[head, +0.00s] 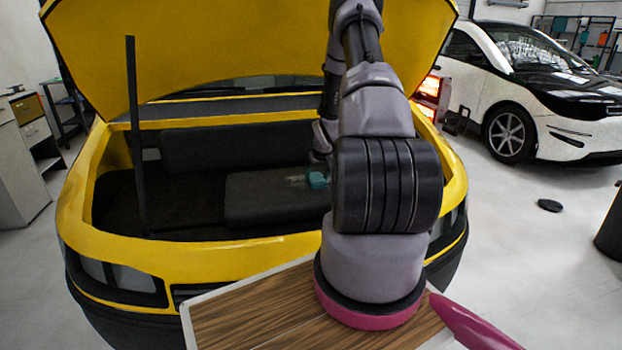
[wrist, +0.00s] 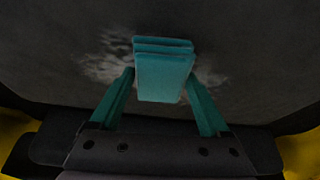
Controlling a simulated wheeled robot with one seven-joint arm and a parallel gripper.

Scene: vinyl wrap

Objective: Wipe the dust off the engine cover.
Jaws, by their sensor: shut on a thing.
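The engine cover (head: 262,208) is a dark grey slab inside the open front bay of the yellow car. Pale grey dust (head: 297,180) lies on its upper right part. The dust also shows in the wrist view (wrist: 108,67) as whitish smears on both sides of the cloth. My gripper (wrist: 162,78) has teal fingers and is shut on a folded teal cloth (wrist: 165,72). The cloth is at the dusty patch; whether it touches the cover cannot be told. In the head view my arm partly hides the right of the bay, and a bit of teal (head: 318,178) shows beside it.
The raised yellow hood (head: 240,45) is above the bay, with a dark upright prop (head: 135,140) at left. The yellow front edge (head: 180,249) borders the bay. A wood-topped tray (head: 255,318) is in front. A white car (head: 545,110) stands at right.

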